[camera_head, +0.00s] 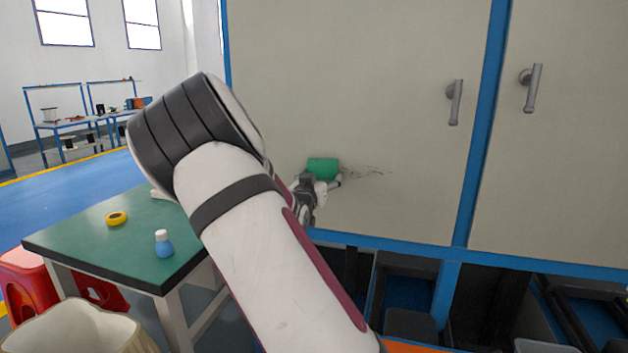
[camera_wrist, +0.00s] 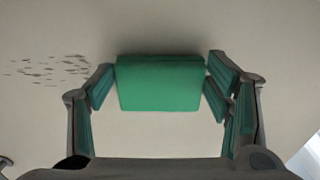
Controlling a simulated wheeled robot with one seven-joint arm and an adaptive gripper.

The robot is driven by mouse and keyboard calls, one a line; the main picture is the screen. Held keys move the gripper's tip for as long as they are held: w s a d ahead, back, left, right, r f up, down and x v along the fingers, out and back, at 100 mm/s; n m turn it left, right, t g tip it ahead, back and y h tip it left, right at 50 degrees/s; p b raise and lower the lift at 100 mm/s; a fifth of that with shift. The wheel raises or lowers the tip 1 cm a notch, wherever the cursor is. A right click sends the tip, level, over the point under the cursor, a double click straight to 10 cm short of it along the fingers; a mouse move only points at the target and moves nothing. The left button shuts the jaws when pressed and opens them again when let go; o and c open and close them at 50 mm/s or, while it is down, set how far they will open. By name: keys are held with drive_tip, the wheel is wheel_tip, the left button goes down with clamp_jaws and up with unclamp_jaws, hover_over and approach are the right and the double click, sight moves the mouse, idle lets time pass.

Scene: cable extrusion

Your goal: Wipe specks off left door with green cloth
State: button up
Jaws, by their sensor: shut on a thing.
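The left door (camera_head: 360,80) is a large pale panel with a grey handle (camera_head: 455,102) near its right edge. Dark specks (camera_head: 368,172) form a streaky patch low on it. My gripper (camera_head: 321,180) is shut on the green cloth (camera_head: 322,166), a folded block, at the door just left of the specks. In the wrist view the cloth (camera_wrist: 160,84) sits between the two fingers, and the specks (camera_wrist: 48,70) lie to its left. Whether the cloth touches the door is hard to tell. My arm hides the door's lower left part.
A green-topped table (camera_head: 100,245) at left holds a yellow tape roll (camera_head: 117,218) and a blue bottle with a white cap (camera_head: 164,244). A blue frame post (camera_head: 483,130) separates the right door (camera_head: 570,150). Dark bins (camera_head: 405,290) stand below the doors. A red stool (camera_head: 25,280) is at lower left.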

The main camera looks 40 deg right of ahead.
sight(391, 181)
drive_tip(key=shift+s+d+b, duration=0.25)
drive_tip(key=shift+s+d, duration=0.8)
drive_tip(key=shift+s, duration=0.15)
drive_tip(key=shift+s+d+b, duration=0.2)
drive_tip(key=shift+s+d, duration=0.8)
drive_tip(key=shift+s, duration=0.2)
drive_tip(key=shift+s+d+b, duration=0.2)
drive_tip(key=shift+s+d, duration=0.35)
drive_tip(key=shift+s, duration=0.25)
drive_tip(key=shift+s+d+b, duration=0.2)
drive_tip(key=shift+s+d, duration=0.3)
drive_tip(key=shift+s, duration=0.25)
drive_tip(key=shift+s+d+b, duration=0.2)
drive_tip(key=shift+s+d, duration=0.35)
drive_tip(key=shift+s, duration=0.25)
drive_tip(key=shift+s+d+b, duration=0.65)
drive_tip(key=shift+s+d, duration=0.6)
drive_tip(key=shift+s, duration=0.15)
drive_tip(key=shift+s+d+b, duration=0.35)
drive_tip(key=shift+s+d, duration=0.15)
drive_tip(key=shift+s, duration=0.2)
drive_tip(key=shift+s+d+b, duration=0.3)
drive_tip(key=shift+s+d, duration=0.15)
drive_tip(key=shift+s, duration=0.2)
drive_tip(key=shift+d, duration=0.1)
drive_tip(key=shift+w, duration=0.1)
